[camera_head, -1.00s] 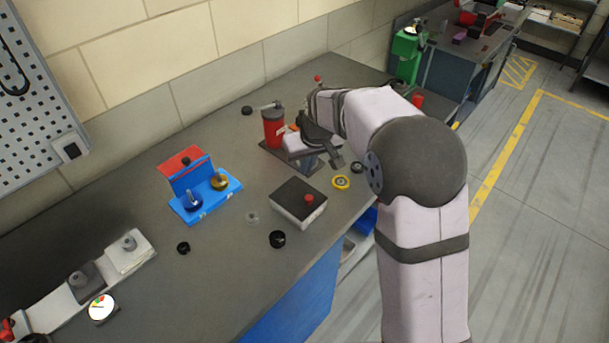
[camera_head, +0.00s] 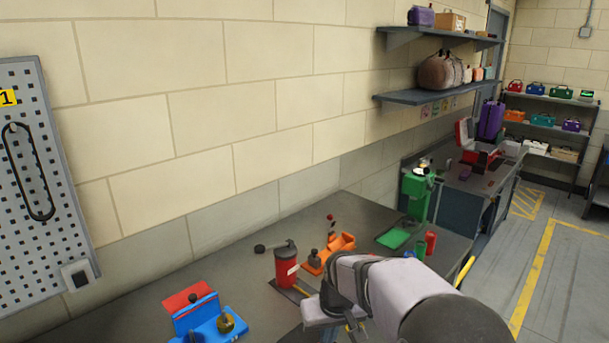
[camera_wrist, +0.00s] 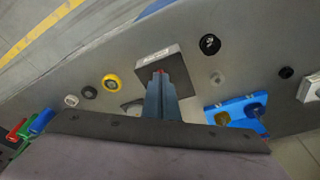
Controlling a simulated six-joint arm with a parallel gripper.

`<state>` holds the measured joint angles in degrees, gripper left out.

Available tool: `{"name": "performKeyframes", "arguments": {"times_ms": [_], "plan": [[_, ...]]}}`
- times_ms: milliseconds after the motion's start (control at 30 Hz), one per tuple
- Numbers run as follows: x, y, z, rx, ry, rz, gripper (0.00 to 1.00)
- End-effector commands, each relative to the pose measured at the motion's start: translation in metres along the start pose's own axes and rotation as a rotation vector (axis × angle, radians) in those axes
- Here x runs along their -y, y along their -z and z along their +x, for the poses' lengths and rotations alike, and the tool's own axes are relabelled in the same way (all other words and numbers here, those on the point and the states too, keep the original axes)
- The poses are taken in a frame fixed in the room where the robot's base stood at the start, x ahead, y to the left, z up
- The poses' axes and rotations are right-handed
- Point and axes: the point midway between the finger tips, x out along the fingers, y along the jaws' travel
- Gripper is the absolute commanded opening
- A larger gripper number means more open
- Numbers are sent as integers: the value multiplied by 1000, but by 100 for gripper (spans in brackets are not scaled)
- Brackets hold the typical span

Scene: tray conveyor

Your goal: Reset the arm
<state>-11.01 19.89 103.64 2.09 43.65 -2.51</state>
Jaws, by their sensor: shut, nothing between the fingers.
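My gripper shows in the wrist view (camera_wrist: 160,82) as two dark fingers held together, with nothing between them. It points down over the bench, in front of a dark square box (camera_wrist: 150,62) with a red button. I cannot tell the height of the fingertips above the box. In the head view my pale arm comes in from the bottom right, and its wrist end is beside a red cylinder (camera_head: 286,266). The fingertips are hidden or out of frame there.
A blue fixture (camera_head: 208,322) stands at the bench's left; it also shows in the wrist view (camera_wrist: 236,108). An orange holder (camera_head: 338,243) and a green machine (camera_head: 418,190) stand farther back. Small round parts, including a yellow ring (camera_wrist: 111,82), lie on the bench. Shelves (camera_head: 425,97) hang above.

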Motion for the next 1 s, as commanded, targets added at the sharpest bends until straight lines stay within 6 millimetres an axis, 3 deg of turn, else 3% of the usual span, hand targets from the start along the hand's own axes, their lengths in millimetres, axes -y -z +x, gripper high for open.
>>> {"name": "performKeyframes", "arguments": {"times_ms": [33, 100, 300, 400, 467, 533, 733, 1000], "plan": [[-1, -30, 11, 55, -3, 9, 0], [-3, -70, 20, 120, -8, 24, 0], [-15, -185, 21, 268, -24, 76, 0], [-21, -233, 13, 313, -29, 103, 0], [-24, -255, 7, 323, -31, 125, 0], [-28, -265, 1, 309, -33, 150, 0], [-40, -250, -14, 226, -44, 199, 0], [-44, -250, -15, 221, -46, 215, 0]]}}
